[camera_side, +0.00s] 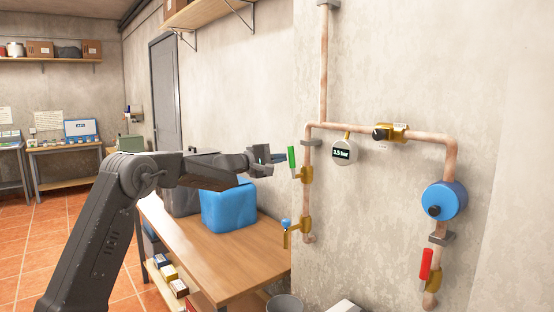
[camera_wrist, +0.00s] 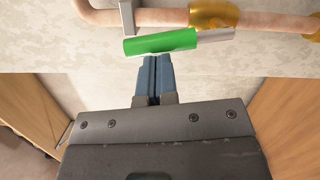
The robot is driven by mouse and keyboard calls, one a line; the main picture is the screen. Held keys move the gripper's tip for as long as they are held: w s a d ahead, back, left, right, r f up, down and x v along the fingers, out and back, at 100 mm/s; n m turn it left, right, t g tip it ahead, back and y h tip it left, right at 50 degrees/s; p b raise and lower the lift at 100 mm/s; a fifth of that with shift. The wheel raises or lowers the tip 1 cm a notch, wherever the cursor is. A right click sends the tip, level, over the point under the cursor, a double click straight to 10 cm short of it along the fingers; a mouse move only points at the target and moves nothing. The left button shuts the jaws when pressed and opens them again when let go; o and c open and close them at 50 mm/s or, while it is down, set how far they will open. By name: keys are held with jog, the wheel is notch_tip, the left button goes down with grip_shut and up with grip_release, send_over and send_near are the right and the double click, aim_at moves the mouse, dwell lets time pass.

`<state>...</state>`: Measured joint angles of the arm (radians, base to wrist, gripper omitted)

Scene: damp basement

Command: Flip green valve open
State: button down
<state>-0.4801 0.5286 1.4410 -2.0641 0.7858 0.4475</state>
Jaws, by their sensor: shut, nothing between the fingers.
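The green valve handle (camera_side: 292,157) is on the left copper pipe, above a brass valve body (camera_side: 306,174). In the side view it stands nearly upright, along the pipe and a little left of it. The wrist view shows the green handle (camera_wrist: 160,42) across the upper middle, with the brass body (camera_wrist: 213,14) at its right. My gripper (camera_side: 281,158) is shut and empty, just left of the handle. In the wrist view my gripper's blue fingertips (camera_wrist: 154,62) are together right at the handle's lower edge. I cannot tell whether they touch it.
A round gauge (camera_side: 341,151) reading about 3.5 bar, a blue round device (camera_side: 444,201) and a red valve handle (camera_side: 426,263) are on the pipework to the right. A brass tap (camera_side: 291,233) is below. A blue container (camera_side: 229,206) stands on the wooden table (camera_side: 215,254) under my arm.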

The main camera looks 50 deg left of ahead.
jog(key=shift+w+d+r+m, duration=0.1)
jog(key=shift+d+r+m, duration=0.15)
jog(key=shift+d, duration=0.3)
jog(key=shift+w+d+r+m, duration=0.1)
jog(key=shift+d+m, duration=0.25)
jog(key=shift+d, duration=0.2)
jog(key=shift+a, duration=0.1)
